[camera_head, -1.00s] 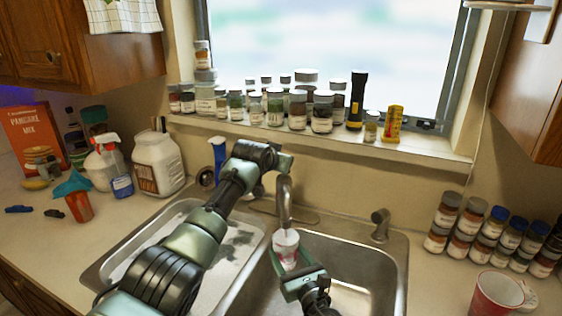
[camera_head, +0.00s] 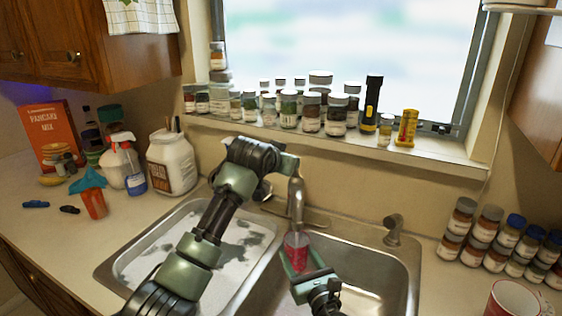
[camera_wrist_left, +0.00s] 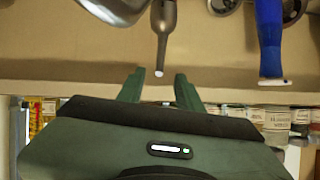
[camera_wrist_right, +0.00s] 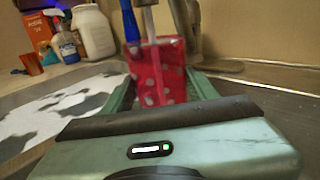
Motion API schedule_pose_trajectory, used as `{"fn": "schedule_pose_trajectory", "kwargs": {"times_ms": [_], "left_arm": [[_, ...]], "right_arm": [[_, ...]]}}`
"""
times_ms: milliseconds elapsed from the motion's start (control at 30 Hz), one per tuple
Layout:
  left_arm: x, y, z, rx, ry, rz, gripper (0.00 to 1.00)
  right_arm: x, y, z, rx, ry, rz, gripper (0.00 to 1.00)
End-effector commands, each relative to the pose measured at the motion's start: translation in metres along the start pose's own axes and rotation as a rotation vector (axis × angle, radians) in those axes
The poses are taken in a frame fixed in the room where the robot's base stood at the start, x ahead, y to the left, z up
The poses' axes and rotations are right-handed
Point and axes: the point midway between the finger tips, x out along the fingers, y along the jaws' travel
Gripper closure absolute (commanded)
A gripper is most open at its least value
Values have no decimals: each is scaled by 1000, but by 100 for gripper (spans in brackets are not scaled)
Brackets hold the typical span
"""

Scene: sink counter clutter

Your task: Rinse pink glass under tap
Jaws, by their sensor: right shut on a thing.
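The pink glass (camera_head: 296,246), red-pink with pale spots, is upright under the tap spout (camera_head: 297,198) over the right basin. My right gripper (camera_head: 304,262) is shut on it. In the right wrist view the glass (camera_wrist_right: 160,75) stands between the two fingers, with the spout just above its rim. My left arm reaches over the left basin to behind the tap. In the left wrist view my left gripper (camera_wrist_left: 158,88) is open, with a metal tap lever (camera_wrist_left: 163,38) beyond and between its fingertips.
The left basin (camera_head: 150,262) holds a grey-white patchy surface. Jars (camera_head: 311,112) and a flashlight (camera_head: 372,103) line the sill. A white jug (camera_head: 171,163) and spray bottle (camera_head: 124,165) stand left. Spice jars (camera_head: 481,236) and a red cup (camera_head: 512,300) stand right.

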Motion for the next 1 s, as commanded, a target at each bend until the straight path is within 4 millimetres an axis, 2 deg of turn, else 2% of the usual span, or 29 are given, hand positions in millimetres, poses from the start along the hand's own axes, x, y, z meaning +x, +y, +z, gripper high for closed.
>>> {"fn": "schedule_pose_trajectory", "kwargs": {"times_ms": [100, 300, 667, 800, 867, 1000], "left_arm": [[-19, 0, 0, 1, 2, -1, 64], [-40, 0, 0, 0, 1, 0, 64], [-45, 0, 0, 0, -1, 0, 64], [-46, 0, 0, 29, -1, -3, 100], [-47, 1, 1, 85, -1, -10, 100], [-52, 4, 2, 360, -6, -39, 100]], "right_arm": [[0, 0, 1, 0, -2, 0, 100], [0, 0, 1, 0, -2, 0, 100], [0, 0, 1, 0, -2, 0, 100], [0, 0, 1, 0, -2, 0, 100], [0, 0, 1, 0, -2, 0, 100], [0, 0, 1, 0, -2, 0, 100]]}}
